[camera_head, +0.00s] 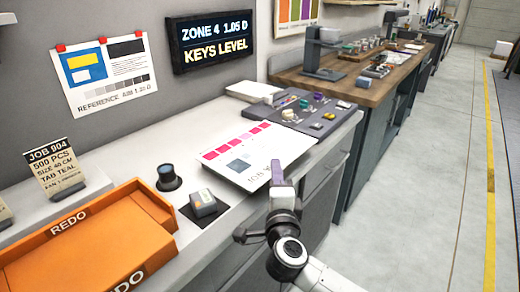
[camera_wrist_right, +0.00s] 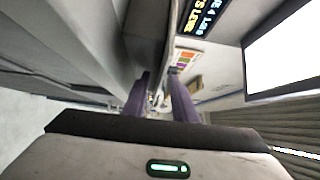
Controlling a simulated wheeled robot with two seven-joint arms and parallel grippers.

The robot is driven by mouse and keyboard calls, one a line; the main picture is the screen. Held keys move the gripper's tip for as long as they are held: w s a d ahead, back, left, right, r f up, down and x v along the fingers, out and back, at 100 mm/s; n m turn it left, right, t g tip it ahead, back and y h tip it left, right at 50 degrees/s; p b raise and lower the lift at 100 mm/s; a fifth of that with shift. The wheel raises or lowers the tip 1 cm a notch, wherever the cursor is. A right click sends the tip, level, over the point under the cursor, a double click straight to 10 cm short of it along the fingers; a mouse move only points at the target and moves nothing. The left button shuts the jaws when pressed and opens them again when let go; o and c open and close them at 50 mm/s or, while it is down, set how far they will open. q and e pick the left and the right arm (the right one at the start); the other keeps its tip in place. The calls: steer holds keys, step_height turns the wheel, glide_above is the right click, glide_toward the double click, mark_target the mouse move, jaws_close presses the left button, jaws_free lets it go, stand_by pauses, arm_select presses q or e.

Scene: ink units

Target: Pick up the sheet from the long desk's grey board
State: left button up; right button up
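The sheet (camera_head: 238,146) is white with a row of magenta to pink patches, a grey-blue square and printed text. It lies on the long desk, its front edge reaching the desk's front edge. The grey board cannot be made out apart from the sheet. My right gripper (camera_head: 277,170) is at the sheet's front edge, one purple finger overlapping it in the head view. In the right wrist view, the two purple fingers (camera_wrist_right: 160,98) stand apart with a gap between them. I cannot tell whether they touch the sheet. My left gripper is not in view.
A grey console (camera_head: 300,108) with knobs sits behind the sheet. A small device (camera_head: 203,203) on a dark pad, a black cylinder (camera_head: 168,178) and an orange REDO tray (camera_head: 130,203) stand to the left. Floor (camera_head: 415,180) at right is clear.

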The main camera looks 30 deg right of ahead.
jaws_close()
